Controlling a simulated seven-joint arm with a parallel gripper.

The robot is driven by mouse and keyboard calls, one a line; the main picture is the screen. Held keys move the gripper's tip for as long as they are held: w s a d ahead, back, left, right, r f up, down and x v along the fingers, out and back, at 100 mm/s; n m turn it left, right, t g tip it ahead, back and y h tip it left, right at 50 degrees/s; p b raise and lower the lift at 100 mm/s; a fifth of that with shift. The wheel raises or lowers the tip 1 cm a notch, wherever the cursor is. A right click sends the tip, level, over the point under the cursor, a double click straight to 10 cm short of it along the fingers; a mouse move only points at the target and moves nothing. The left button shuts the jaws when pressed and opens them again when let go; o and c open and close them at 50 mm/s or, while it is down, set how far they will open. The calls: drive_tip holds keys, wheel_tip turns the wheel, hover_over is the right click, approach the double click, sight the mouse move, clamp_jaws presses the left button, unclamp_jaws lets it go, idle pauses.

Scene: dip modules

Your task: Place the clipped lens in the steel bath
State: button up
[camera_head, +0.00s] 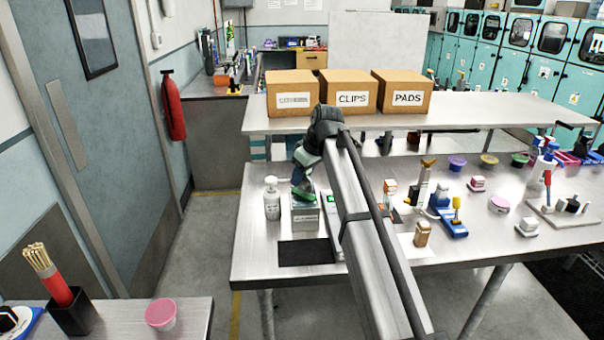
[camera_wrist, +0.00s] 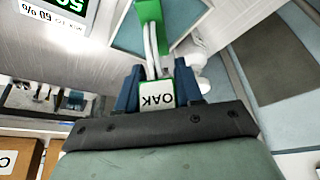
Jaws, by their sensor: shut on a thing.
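The steel bath (camera_head: 305,222) is a small open metal box with a labelled front, near the left end of the bench. In the wrist view its rim and teal inside (camera_wrist: 128,38) show beyond my gripper. My gripper (camera_wrist: 156,92) is shut on a clip with a white tag reading OAK (camera_wrist: 156,98) and two pale prongs leading to a green end (camera_wrist: 151,12). The green end is over or in the bath; I cannot tell its depth. The lens is not clearly visible. In the head view my gripper (camera_head: 302,180) is directly above the bath, with green low at its tip.
A white pump bottle (camera_head: 271,199) stands close left of the bath. A display unit (camera_wrist: 62,14) stands beside it on the other side. A dark mat (camera_head: 306,252) lies in front. Boxes (camera_head: 352,92) stand on the shelf behind. Several small items crowd the bench's right.

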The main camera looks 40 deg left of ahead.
drive_tip(key=shift+f, duration=0.1)
drive_tip(key=o, duration=1)
drive_tip(key=shift+o, duration=0.2)
drive_tip(key=shift+r, duration=0.5)
drive_tip(key=v, duration=1.2)
drive_tip(key=shift+d, duration=0.1)
